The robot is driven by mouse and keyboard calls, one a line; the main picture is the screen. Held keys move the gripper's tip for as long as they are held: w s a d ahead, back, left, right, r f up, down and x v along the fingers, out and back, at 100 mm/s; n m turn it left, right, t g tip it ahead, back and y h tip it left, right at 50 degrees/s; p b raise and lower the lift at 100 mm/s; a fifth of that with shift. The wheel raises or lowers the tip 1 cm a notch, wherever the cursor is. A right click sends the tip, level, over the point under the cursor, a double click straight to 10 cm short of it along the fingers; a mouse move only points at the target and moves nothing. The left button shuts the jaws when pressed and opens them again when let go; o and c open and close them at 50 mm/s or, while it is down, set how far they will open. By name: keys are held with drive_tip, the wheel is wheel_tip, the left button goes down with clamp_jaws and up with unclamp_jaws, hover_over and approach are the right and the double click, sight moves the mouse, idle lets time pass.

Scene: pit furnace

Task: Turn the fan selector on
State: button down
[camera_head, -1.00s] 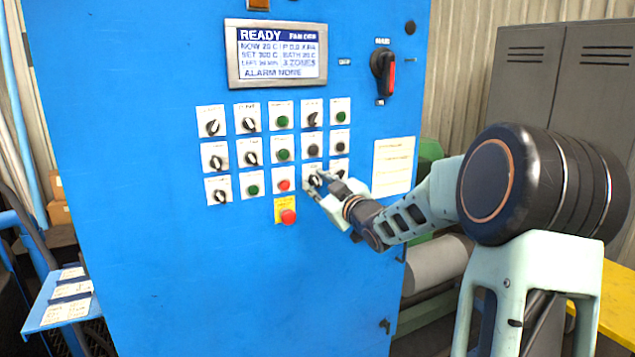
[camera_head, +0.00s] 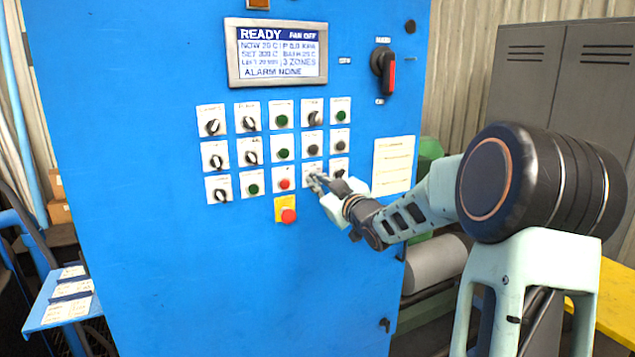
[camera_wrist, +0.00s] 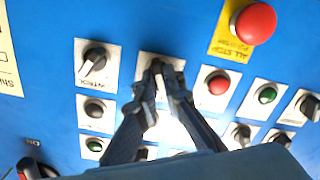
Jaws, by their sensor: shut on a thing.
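The fan selector (camera_wrist: 157,70) is a black knob on a white plate in the bottom row of the blue panel. My gripper (camera_wrist: 160,82) is shut on this knob in the wrist view, with one finger on each side. In the head view my gripper (camera_head: 318,181) reaches the panel from the right and covers most of the knob and part of its plate (camera_head: 309,167). The knob's exact angle is hard to tell. The display (camera_head: 277,53) above reads "READY" and "FAN OFF".
A red emergency button (camera_head: 288,215) on a yellow plate sits below and left of my gripper. A red push button (camera_wrist: 218,84) and another black selector (camera_wrist: 95,58) flank the held knob. A red-handled main switch (camera_head: 388,72) is at the upper right.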

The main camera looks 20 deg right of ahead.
drive_tip(key=m+p, duration=0.5)
drive_tip(key=m, duration=0.6)
drive_tip(key=shift+d, duration=0.2)
drive_tip(key=shift+m, duration=0.4)
drive_tip(key=c, duration=2)
unclamp_jaws()
drive_tip(key=shift+c, duration=0.2)
drive_tip(key=s+d, duration=0.2)
drive_tip(key=s, duration=0.9)
drive_tip(key=shift+s, duration=0.4)
drive_tip(key=shift+d, duration=0.1)
